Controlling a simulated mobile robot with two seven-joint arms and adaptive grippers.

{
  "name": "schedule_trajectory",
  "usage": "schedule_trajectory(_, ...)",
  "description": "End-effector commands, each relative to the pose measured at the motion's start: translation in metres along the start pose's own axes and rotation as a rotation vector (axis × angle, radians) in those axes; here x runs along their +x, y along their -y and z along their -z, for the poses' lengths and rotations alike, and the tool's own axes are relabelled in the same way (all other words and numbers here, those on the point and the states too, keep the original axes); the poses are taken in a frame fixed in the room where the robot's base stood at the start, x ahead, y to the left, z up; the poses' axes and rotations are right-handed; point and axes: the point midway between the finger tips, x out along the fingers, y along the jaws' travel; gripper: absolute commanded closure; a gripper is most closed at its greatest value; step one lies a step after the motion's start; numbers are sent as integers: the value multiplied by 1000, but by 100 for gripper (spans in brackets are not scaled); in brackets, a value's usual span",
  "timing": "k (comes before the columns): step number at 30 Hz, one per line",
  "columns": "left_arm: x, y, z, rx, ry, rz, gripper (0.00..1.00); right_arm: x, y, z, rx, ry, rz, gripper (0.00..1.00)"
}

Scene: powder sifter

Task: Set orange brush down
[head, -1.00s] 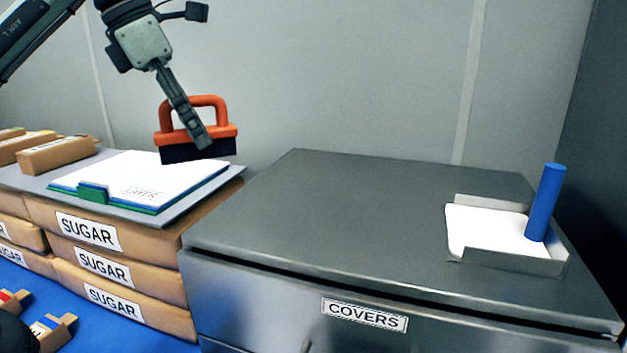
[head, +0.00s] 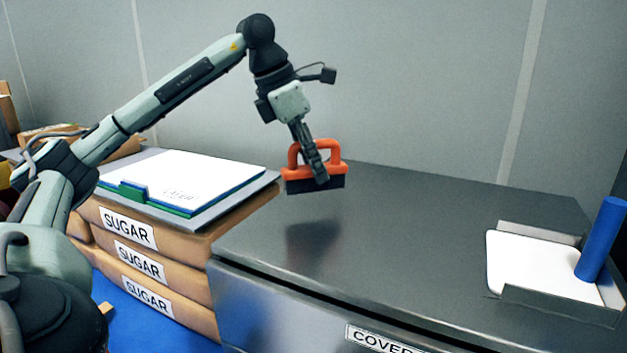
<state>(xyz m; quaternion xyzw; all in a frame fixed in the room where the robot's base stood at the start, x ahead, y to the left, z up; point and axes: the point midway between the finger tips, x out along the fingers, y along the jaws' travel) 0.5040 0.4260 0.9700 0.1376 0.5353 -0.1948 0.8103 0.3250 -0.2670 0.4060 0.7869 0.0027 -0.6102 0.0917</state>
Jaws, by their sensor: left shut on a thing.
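The orange brush (head: 334,173) has an orange loop handle and a dark bristle block below. My left gripper (head: 319,177) is shut on the brush by its handle and holds it upright, bristles down. The brush hangs in the air above the left part of the grey metal cabinet top (head: 400,235), with a dark shadow or reflection on the surface under it. My right gripper is not in view.
Left of the cabinet, stacked sugar bags (head: 145,262) carry a grey board with a white sheet on a blue and green clipboard (head: 185,180). At the right, a metal tray (head: 560,305) holds a white sheet and a blue cylinder (head: 601,240). The cabinet top between is clear.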

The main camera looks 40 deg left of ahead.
Motion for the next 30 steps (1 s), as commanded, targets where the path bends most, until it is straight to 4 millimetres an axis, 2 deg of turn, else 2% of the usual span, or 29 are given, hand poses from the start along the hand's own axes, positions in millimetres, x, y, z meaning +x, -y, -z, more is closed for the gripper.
schedule_trajectory(3, 19, 0, 10, -1, -6, -1, 100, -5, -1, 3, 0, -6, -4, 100)
schedule_trajectory(6, 30, 0, 14, 0, -4, 0, 100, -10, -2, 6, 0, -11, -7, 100)
schedule_trajectory(20, 36, 1, 16, 0, -1, 1, 100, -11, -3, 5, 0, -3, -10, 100)
schedule_trajectory(21, 36, 1, 16, 0, -1, 1, 71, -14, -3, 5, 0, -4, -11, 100)
schedule_trajectory(26, 35, 1, 16, 0, -2, 1, 51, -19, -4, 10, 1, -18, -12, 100)
schedule_trajectory(30, 35, 1, 16, 0, -2, 1, 51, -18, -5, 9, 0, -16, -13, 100)
